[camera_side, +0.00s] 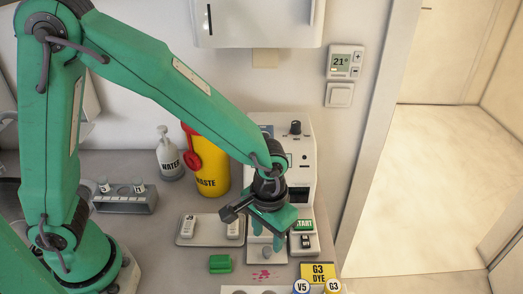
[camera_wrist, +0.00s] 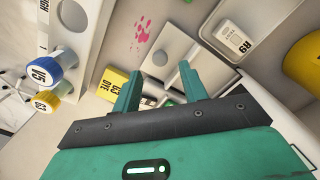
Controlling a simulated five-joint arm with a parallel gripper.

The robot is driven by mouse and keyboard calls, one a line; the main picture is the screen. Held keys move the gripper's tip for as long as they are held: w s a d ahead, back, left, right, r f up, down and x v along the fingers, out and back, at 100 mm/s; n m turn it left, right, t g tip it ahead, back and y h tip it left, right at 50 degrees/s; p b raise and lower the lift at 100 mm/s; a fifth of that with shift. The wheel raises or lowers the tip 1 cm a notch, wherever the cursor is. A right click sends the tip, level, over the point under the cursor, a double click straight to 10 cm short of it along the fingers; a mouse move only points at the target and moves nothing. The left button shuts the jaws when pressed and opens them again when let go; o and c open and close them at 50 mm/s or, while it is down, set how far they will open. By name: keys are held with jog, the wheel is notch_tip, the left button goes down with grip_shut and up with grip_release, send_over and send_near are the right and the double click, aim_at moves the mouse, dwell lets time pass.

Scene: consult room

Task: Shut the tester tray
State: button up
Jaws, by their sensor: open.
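The white tester (camera_side: 300,130) stands against the wall, with a green START button (camera_side: 303,225) on its right front. My gripper (camera_side: 267,238) points down over the tray, open and empty. My wrist hides the tray's inner part.
Left of the tray lie a shallow plate (camera_side: 212,241) with white cassettes and a green block (camera_side: 220,264). A yellow waste bin (camera_side: 210,160), water bottle (camera_side: 170,155) and vial rack (camera_side: 125,200) stand farther back. A yellow G3 DYE block (camera_side: 318,270) and capped vials (camera_side: 302,286) are at front right.

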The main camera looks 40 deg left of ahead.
aim_at(267, 250)
jog(key=shift+f, duration=2.25)
grip_shut()
